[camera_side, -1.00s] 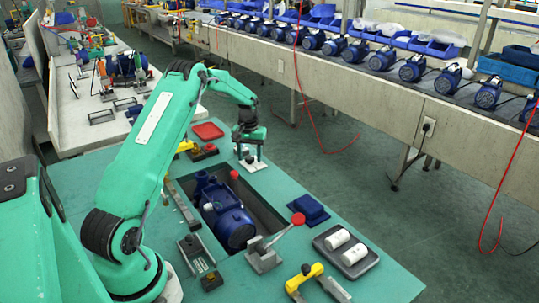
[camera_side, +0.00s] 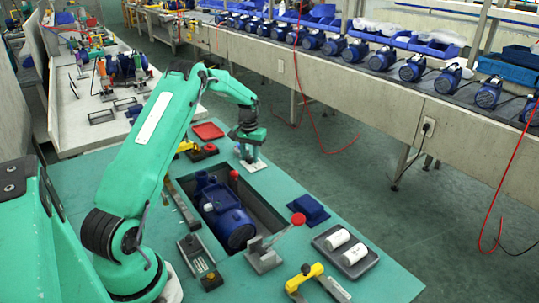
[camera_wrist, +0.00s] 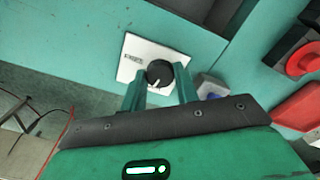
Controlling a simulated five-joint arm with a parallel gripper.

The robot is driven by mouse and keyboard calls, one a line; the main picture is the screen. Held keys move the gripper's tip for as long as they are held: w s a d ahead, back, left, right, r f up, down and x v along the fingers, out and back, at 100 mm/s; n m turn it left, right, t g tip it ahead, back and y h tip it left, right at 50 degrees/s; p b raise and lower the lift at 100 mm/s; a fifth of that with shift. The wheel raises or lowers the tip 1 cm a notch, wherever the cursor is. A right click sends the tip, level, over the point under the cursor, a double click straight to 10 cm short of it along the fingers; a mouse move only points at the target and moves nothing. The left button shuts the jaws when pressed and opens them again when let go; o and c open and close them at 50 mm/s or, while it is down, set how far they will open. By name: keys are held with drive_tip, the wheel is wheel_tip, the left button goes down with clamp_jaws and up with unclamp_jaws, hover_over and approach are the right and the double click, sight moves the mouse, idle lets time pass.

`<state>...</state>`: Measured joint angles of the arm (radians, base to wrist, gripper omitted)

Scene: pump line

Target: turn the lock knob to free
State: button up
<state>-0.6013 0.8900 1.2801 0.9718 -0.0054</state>
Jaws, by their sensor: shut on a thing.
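The lock knob (camera_wrist: 159,72) is a round black knob with a white pointer line. In the wrist view the pointer points toward the bottom of the picture. My gripper (camera_wrist: 160,83) is shut on the knob, with one green finger on each side. In the side view my gripper (camera_side: 250,151) is down over the white plate (camera_side: 253,166) near the table's far edge, and the knob is hidden there.
A red tray (camera_side: 207,131) lies to the left of the plate. A blue pump (camera_side: 227,215) sits in a recess nearer the camera.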

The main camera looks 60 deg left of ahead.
drive_tip(key=m, duration=1.2)
drive_tip(key=shift+m, duration=1.9)
drive_tip(key=o, duration=1)
drive_tip(key=shift+c, duration=0.2)
drive_tip(key=shift+r, duration=0.1)
